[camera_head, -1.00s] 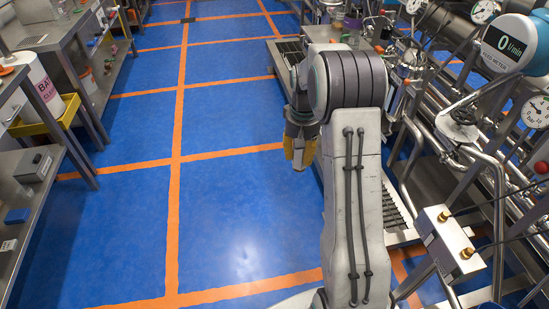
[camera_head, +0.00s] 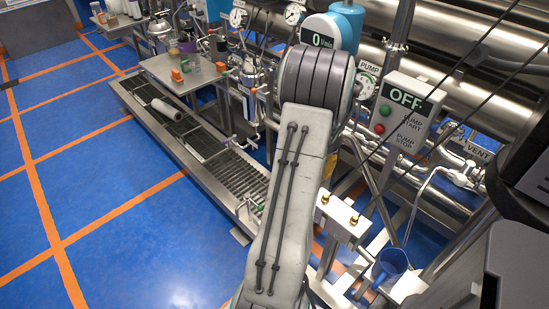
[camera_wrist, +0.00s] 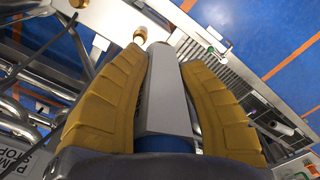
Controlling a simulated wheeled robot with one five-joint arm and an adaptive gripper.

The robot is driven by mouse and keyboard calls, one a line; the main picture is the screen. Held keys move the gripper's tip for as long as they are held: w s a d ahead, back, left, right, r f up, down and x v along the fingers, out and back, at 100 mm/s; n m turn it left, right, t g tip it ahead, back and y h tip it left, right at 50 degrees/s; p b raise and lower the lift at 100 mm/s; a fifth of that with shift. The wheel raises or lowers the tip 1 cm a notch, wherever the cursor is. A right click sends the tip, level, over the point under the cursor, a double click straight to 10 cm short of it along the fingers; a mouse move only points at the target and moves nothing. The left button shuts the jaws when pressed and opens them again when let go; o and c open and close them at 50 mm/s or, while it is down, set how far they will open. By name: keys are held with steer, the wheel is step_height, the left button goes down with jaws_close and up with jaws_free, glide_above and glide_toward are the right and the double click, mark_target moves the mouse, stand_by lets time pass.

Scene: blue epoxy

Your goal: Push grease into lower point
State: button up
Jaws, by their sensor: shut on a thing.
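My gripper (camera_wrist: 161,60) shows in the wrist view with two yellow fingers, shut on a grey, flat-sided tool (camera_wrist: 168,95) with a blue lower part. The tool's far end points toward a white block (camera_wrist: 112,16) with brass fittings. One fitting (camera_wrist: 140,36) is close to the tool's tip in the picture; I cannot tell whether they touch. The other fitting (camera_wrist: 78,3) is at the top edge. In the head view the white block (camera_head: 338,213) carries an upper-left brass fitting (camera_head: 325,198) and a lower-right one (camera_head: 354,219).
A pump panel (camera_head: 404,110) reading OFF stands right of my arm. A blue jug (camera_head: 389,264) is below it, among steel pipes. A grated platform (camera_head: 205,148) and a bench (camera_head: 180,70) with small items lie left. The blue floor at left is clear.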

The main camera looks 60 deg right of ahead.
steer(key=s+n, duration=0.1)
steer(key=s, duration=0.6)
steer(key=n+p, duration=0.2)
steer(key=n, duration=1.4)
glide_above(355, 217)
steer(key=shift+b, duration=0.3)
steer(key=shift+f+b, duration=2.15)
steer(key=shift+f, duration=0.75)
steer(key=shift+f+b, duration=0.7)
steer(key=shift+f, duration=0.1)
steer(key=shift+r, duration=0.1)
steer(key=shift+r+p, duration=2.7)
steer(key=shift+r, duration=0.8)
